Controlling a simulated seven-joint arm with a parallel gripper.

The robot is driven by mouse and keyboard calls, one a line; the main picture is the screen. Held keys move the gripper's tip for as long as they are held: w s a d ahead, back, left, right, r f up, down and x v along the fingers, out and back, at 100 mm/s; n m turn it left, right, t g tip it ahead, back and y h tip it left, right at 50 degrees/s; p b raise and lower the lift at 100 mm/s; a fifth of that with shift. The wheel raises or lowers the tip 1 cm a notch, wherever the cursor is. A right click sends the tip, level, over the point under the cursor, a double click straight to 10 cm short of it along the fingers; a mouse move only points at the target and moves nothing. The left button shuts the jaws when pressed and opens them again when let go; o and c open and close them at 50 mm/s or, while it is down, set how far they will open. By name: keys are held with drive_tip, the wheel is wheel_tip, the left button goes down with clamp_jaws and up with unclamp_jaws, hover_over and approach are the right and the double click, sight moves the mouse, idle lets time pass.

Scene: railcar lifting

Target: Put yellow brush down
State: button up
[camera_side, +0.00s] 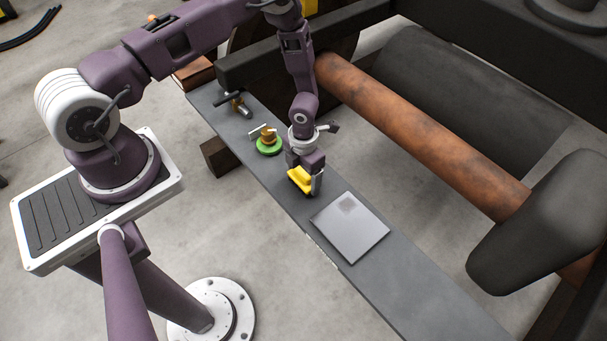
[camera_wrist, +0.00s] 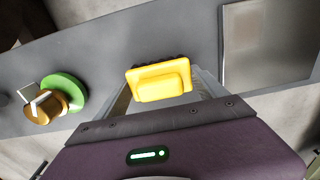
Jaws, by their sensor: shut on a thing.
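The yellow brush (camera_side: 301,178) is a small block with a raised grip; in the wrist view (camera_wrist: 160,80) dark bristles show along its far edge. My gripper (camera_side: 305,180) is shut on the brush, with fingers on its left and right sides in the wrist view (camera_wrist: 163,88). The brush is low over the grey plank (camera_side: 415,285), between the green-based brass fitting and the flat metal plate. I cannot tell whether it touches the plank. Its underside is hidden.
The flat metal plate (camera_side: 350,227) lies on the plank to the right of the brush. The brass fitting on a green disc (camera_side: 269,148) stands to the left. A metal valve-like part (camera_side: 238,104) lies farther back. A rusty axle (camera_side: 420,135) runs beside the plank. The plank's near right end is clear.

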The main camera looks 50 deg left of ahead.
drive_tip(key=shift+f, duration=0.1)
drive_tip(key=o, duration=1.2)
drive_tip(key=shift+o, duration=0.2)
drive_tip(key=a+r+n+t+y, duration=0.2)
drive_tip(key=r+n, duration=0.7)
drive_tip(key=r, duration=1.8)
drive_tip(key=s+a+r+n+y, duration=0.1)
drive_tip(key=s+r+n, duration=0.2)
drive_tip(key=r+n, duration=0.25)
drive_tip(key=s+a+r+n, duration=0.1)
drive_tip(key=s+r+n, duration=0.25)
drive_tip(key=r, duration=0.25)
drive_tip(key=s+d+r+n+t+h, duration=0.1)
drive_tip(key=s+d+r+n, duration=0.1)
drive_tip(key=s+r+n, duration=0.2)
drive_tip(key=s+d+r+n+t+h, duration=0.2)
drive_tip(key=s+r+n, duration=0.3)
drive_tip(key=s+n, duration=0.5)
drive_tip(key=d+n, duration=0.1)
drive_tip(key=n, duration=0.3)
drive_tip(key=shift+d+t, duration=0.2)
drive_tip(key=shift+t, duration=0.1)
